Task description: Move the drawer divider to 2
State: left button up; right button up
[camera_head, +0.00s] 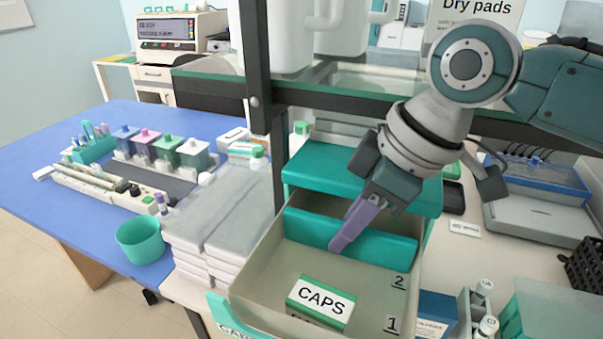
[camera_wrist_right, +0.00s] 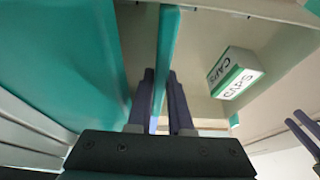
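The teal drawer divider (camera_head: 388,246) stands across the open beige drawer (camera_head: 262,262), behind the "2" mark (camera_head: 398,282). The "1" mark (camera_head: 392,325) is nearer the front. My right gripper (camera_head: 343,240) reaches down onto the divider. In the right wrist view its purple fingers (camera_wrist_right: 162,100) lie close on either side of the divider (camera_wrist_right: 168,45), with no clear gap; it looks shut on it. At the right edge of that view are two dark fingers (camera_wrist_right: 303,130), apparently my left gripper, away from the divider; their opening is unclear.
A "CAPS" box (camera_head: 320,302) lies in the drawer in front of the divider; it also shows in the right wrist view (camera_wrist_right: 235,73). White stacked boxes (camera_head: 235,215) stand left of the drawer. A glass shelf (camera_head: 385,97) with a dark post (camera_head: 258,100) is above and behind.

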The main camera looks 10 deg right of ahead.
jog(key=o, duration=0.4)
